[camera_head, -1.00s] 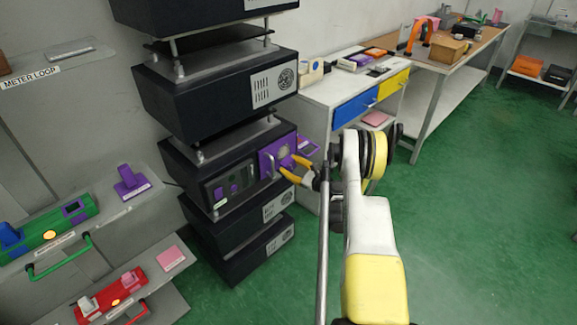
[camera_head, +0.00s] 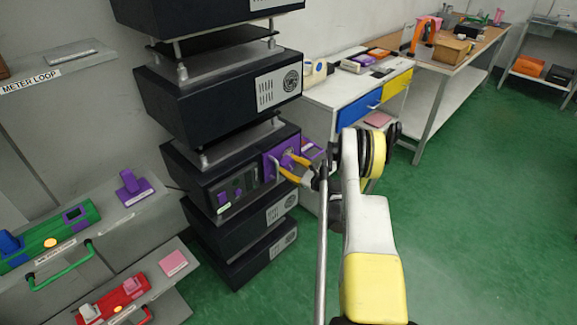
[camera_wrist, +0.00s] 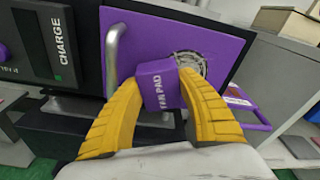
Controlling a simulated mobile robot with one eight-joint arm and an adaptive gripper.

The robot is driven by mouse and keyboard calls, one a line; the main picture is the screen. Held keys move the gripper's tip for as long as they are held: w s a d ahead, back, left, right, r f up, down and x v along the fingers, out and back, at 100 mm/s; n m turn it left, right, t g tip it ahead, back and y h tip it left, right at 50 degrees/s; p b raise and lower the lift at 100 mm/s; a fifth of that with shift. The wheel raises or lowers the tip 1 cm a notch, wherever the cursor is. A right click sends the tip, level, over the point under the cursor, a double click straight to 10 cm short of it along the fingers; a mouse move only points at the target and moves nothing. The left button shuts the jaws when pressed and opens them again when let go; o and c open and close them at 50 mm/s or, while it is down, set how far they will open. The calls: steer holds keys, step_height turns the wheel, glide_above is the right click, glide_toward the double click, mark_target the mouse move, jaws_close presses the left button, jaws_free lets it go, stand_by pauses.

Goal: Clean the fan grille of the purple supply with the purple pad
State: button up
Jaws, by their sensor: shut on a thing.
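The purple supply is a dark unit in the stack with a purple panel (camera_head: 272,168) at the right of its front. The panel also fills the middle of the wrist view (camera_wrist: 215,45). Its round fan grille (camera_wrist: 193,63) is partly hidden behind the pad.
A metal handle (camera_wrist: 112,60) stands out from the panel left of the pad. A purple frame (camera_wrist: 246,106) juts out at the panel's right. A grey cabinet (camera_head: 330,95) with blue and yellow drawers stands close to the right. Open green floor (camera_head: 460,220) lies further right.

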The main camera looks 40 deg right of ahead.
steer(key=shift+w+a, duration=0.1)
steer(key=shift+w, duration=0.85)
steer(key=shift+w+d, duration=0.1)
steer(key=shift+d, duration=1.8)
steer(key=shift+w, duration=0.15)
steer(key=shift+c, duration=0.4)
